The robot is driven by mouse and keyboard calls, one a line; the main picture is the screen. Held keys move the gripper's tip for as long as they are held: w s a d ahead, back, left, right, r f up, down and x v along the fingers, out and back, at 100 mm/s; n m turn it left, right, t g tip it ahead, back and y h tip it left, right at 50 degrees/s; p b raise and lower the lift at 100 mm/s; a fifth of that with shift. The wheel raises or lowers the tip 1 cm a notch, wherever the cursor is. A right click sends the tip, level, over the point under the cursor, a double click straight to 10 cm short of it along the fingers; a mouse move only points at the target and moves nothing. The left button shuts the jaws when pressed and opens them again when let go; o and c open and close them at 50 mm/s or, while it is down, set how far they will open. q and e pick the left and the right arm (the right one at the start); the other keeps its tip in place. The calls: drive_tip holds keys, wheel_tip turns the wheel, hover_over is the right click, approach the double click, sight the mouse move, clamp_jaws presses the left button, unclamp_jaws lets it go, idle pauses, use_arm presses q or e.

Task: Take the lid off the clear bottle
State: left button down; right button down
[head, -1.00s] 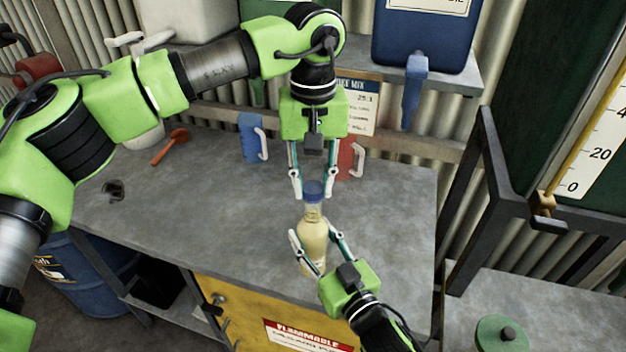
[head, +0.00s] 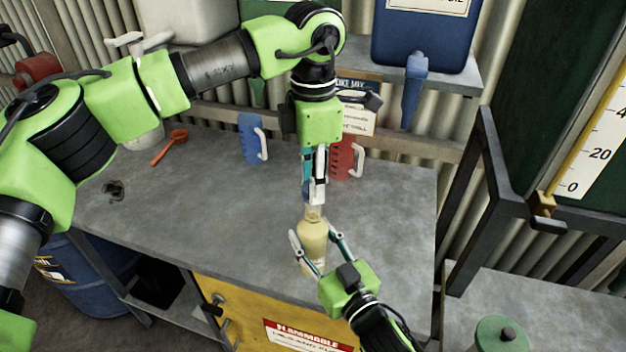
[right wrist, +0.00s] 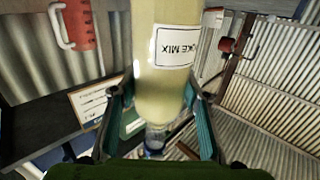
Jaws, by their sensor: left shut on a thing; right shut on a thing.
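The clear bottle (head: 313,230) with pale yellow contents stands upright on the grey bench in the head view. Its label, partly reading "KE MIX", shows in the right wrist view (right wrist: 165,85). Its blue lid (head: 306,190) is mostly covered by my left gripper (head: 314,192), which points straight down from above and is shut on it. The lid also shows in the right wrist view (right wrist: 155,146), still at the bottle's neck. My right gripper (head: 314,238) is shut around the bottle's body, coming from the front right.
On the grey bench (head: 220,210), a blue jug (head: 249,140) and a red jug (head: 344,160) stand behind the bottle. A red scoop (head: 168,149) lies at left. A dark metal frame (head: 477,205) rises at right.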

use_arm(q)
drive_tip(key=n, duration=0.8)
drive_tip(key=shift+w, duration=0.1)
drive_tip(key=n, duration=0.4)
drive_tip(key=shift+r, duration=0.1)
drive_tip(key=n, duration=0.3)
drive_tip(key=shift+n, duration=0.4)
drive_tip(key=shift+r, duration=0.15)
drive_tip(key=shift+r, duration=0.95)
